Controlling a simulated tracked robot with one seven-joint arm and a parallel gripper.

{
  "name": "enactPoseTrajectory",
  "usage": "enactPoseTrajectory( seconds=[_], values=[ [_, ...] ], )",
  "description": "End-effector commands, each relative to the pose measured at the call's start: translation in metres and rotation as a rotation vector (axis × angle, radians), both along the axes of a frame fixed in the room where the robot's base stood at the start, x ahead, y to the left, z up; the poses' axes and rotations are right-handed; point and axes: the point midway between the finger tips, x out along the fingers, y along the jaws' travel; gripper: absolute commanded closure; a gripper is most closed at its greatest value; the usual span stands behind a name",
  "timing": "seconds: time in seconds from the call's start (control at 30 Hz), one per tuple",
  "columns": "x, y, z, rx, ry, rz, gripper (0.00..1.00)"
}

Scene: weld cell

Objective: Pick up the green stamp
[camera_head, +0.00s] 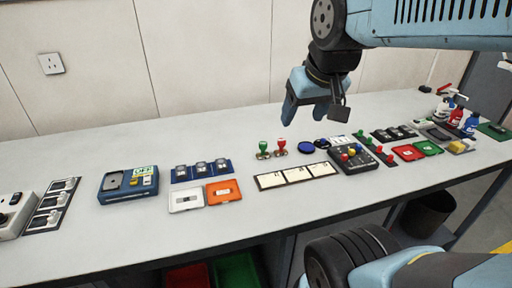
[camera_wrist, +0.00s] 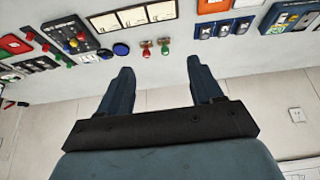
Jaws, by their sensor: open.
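The green stamp (camera_head: 263,147) stands upright on the grey table, just left of a red stamp (camera_head: 281,146) in the head view. In the wrist view, the green stamp (camera_wrist: 165,46) is small and lies beyond the fingertips, to the right of the red stamp (camera_wrist: 146,48). My gripper (camera_head: 298,112) hangs above the back of the table, higher than the stamps and apart from them. In the wrist view my gripper (camera_wrist: 160,66) shows two blue fingers spread wide with nothing between them.
A strip of white cards (camera_head: 296,175) lies in front of the stamps. A blue round pad (camera_head: 306,148) and a button box (camera_head: 352,158) are to the right. An orange tray (camera_head: 223,191) and a blue switch rack (camera_head: 201,170) are to the left. The wall is behind.

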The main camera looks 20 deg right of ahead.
Motion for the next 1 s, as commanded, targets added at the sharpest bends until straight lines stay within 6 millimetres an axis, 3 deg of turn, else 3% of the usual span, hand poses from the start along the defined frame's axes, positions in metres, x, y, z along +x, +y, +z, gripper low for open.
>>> enactPoseTrajectory(
  seconds=[0.47, 0.8, 1.0],
  values=[
    [0.111, -0.003, -0.028, -0.035, 0.156, 0.071, 0.33],
    [0.193, -0.005, -0.079, -0.039, 0.267, 0.13, 0.33],
    [0.23, -0.005, -0.115, -0.034, 0.321, 0.162, 0.33]
  ],
)
